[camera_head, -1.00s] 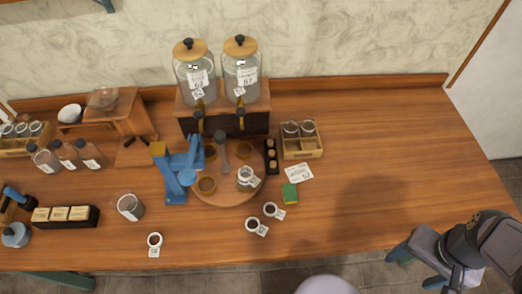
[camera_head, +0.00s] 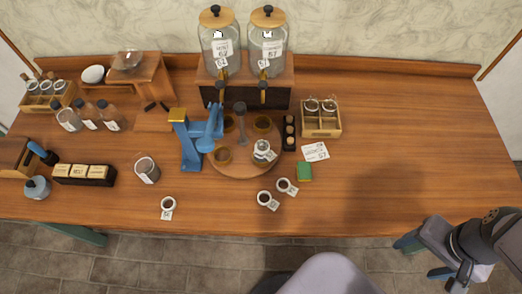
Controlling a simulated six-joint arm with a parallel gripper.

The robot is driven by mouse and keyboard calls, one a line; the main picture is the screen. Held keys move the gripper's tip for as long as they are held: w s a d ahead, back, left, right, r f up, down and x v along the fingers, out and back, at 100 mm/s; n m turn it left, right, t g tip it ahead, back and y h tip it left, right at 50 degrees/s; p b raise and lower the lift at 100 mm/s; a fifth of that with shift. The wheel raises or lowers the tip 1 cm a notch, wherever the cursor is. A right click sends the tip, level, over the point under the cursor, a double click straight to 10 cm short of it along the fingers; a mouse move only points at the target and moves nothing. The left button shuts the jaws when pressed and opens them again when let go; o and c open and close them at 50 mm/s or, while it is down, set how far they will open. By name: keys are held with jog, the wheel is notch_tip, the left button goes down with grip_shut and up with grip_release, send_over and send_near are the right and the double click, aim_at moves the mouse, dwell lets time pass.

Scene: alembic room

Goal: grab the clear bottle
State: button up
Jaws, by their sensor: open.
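Three bottles with dark caps stand in a row on the left part of the wooden table. The leftmost looks clear or greyish (camera_head: 69,120); the middle one (camera_head: 89,117) and right one (camera_head: 112,118) look browner. They are small, so their tint is hard to tell. My gripper (camera_head: 423,258) is at the lower right, past the table's front edge, with its two blue-tipped fingers apart and nothing between them. It is far from the bottles and touches nothing.
A wooden stand with two glass dispensers (camera_head: 218,50) is at the back. A blue stand (camera_head: 185,140), a round board (camera_head: 240,168), a glass jar (camera_head: 146,170) and a dark box of blocks (camera_head: 84,174) lie between. The table's right side is clear.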

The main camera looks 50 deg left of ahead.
jog(key=shift+c, duration=0.8)
jog(key=shift+a, duration=0.1)
